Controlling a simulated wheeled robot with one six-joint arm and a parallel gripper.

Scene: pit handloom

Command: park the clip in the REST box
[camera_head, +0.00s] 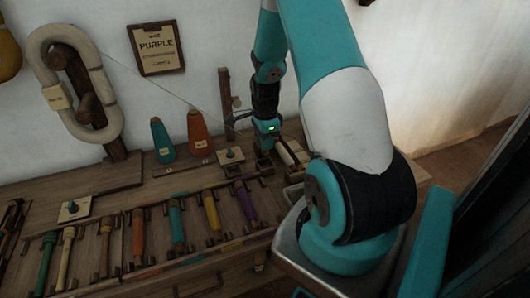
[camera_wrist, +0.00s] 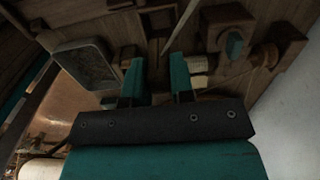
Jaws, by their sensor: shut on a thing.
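My gripper (camera_head: 266,143) is low over the right end of the loom bench, pointing down. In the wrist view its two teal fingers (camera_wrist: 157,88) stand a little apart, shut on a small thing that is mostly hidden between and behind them. I take it to be the clip, but its shape is not clear. A pale block (camera_head: 291,152) in a dark wooden frame lies just right of my gripper. Pale pieces (camera_wrist: 198,64) also show beside the right finger in the wrist view. I cannot read a REST label on anything.
Several coloured bobbins (camera_head: 176,228) lie in a rack along the bench front. Green (camera_head: 162,141) and orange (camera_head: 198,134) cones stand left of my gripper. A dark post (camera_head: 225,95) stands close behind, with a thin thread reaching toward it. A PURPLE sign (camera_head: 156,48) hangs on the wall.

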